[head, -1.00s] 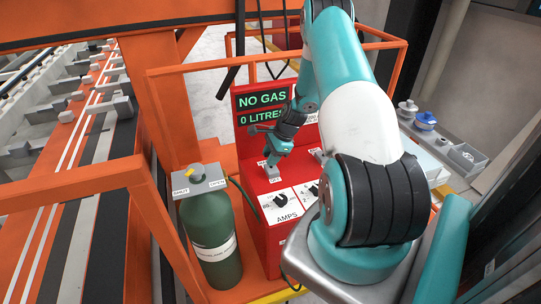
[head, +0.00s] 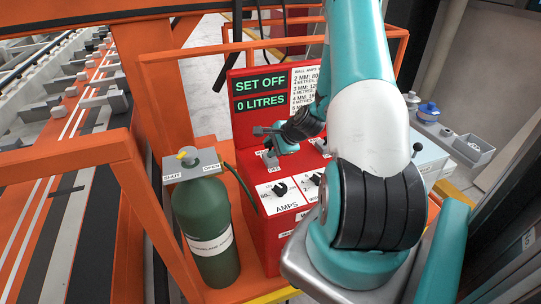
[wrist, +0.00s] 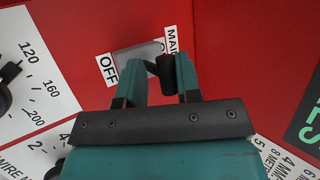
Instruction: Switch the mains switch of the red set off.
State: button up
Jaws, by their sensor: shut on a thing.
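The red set (head: 247,185) stands in the middle of the head view. Its display (head: 261,92) reads SET OFF and 0 LITRES. The mains switch sits on its sloping face, on a grey plate (wrist: 137,52), with an OFF label (wrist: 107,68) to one side and a partly hidden MAINS label (wrist: 171,42). My gripper (wrist: 158,72) is shut on the switch's dark lever, which shows only in part between the fingers. In the head view my gripper (head: 272,152) is at the switch, and my arm covers the set's right side.
An orange rail frame (head: 75,165) is at the left. Grey trays (head: 472,149) are at the right.

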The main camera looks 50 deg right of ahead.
jog(key=t+b, duration=0.1)
jog(key=b, duration=0.1)
jog(key=s+t+h+b, duration=0.1)
jog(key=b, duration=0.2)
jog(key=f+t+b, duration=0.1)
jog(key=b, duration=0.2)
jog(key=shift+s+a+f+n+h, duration=0.1)
jog(key=shift+s+a+n+h, duration=0.05)
jog(key=shift+a+n+h, duration=0.2)
jog(key=t+b, duration=0.1)
jog(key=b, duration=0.2)
jog(key=shift+s, duration=0.15)
jog(key=shift+r+n, duration=0.2)
jog(key=shift+n, duration=0.05)
jog(key=shift+a+r+t+b, duration=0.1)
jog(key=shift+r+t+b, duration=0.1)
jog(key=shift+t+b, duration=0.15)
jog(key=o, duration=0.8)
jog(key=shift+a+f, duration=0.1)
jog(key=shift+f, duration=0.05)
jog(key=shift+s+f, duration=0.1)
jog(key=shift+f, duration=0.05)
jog(key=shift+a+p, duration=0.1)
jog(key=shift+p, duration=0.3)
